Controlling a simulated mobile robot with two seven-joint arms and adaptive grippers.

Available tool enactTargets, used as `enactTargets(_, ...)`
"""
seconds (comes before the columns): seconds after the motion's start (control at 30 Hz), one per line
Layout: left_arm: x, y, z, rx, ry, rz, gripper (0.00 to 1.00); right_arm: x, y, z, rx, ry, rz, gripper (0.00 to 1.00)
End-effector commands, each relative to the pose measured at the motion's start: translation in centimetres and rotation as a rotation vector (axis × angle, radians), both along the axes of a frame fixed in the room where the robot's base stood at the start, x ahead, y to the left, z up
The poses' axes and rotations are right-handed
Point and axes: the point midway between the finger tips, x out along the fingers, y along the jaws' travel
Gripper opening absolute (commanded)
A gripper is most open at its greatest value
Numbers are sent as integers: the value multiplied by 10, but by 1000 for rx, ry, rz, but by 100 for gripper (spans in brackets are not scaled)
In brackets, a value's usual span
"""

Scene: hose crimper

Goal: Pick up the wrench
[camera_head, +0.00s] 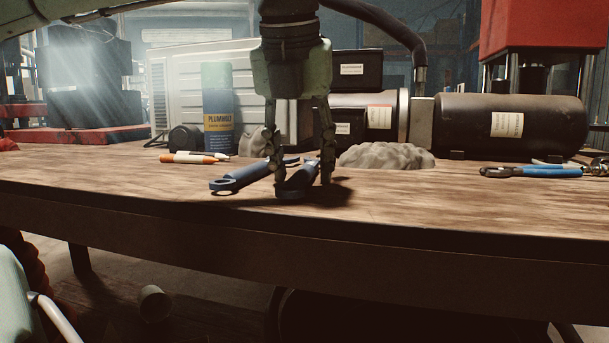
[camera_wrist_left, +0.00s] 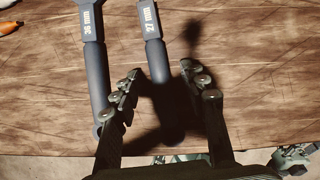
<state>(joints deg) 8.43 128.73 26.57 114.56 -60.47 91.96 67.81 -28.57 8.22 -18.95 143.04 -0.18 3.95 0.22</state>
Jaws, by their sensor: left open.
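Two blue-grey wrenches lie side by side on the wooden table. The one marked 27 mm (camera_wrist_left: 153,42) also shows in the head view (camera_head: 294,187), low between my left gripper's fingers. The wrench marked 36 mm (camera_wrist_left: 95,62) lies to its left, and its ring end shows in the head view (camera_head: 232,182). My left gripper (camera_head: 301,174) points down, open, with its fingers on either side of the 27 mm wrench. In the wrist view the open left gripper (camera_wrist_left: 164,84) has its left finger close to the 36 mm wrench. I cannot tell whether they touch.
A grey lump (camera_head: 386,157) lies right of the gripper. Blue-handled pliers (camera_head: 535,172) lie far right. Dark cylinders (camera_head: 510,122) line the back. The front table edge (camera_head: 400,215) is near.

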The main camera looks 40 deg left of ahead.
Motion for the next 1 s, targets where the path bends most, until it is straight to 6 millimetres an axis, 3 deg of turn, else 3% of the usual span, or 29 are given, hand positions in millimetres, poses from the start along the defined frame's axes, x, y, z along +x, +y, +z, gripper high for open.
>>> enactTargets(0.2, 0, 0, -3, 0, 0, 1, 42, 0, 0, -3, 0, 0, 0, 40)
enactTargets(0.53, 0, 0, -3, -1, 1, 0, 1, 0, 0, -2, 0, 1, 0, 40)
enactTargets(1.0, 0, 0, -2, -1, -1, 0, 0, 0, 0, -2, 0, 1, 0, 40)
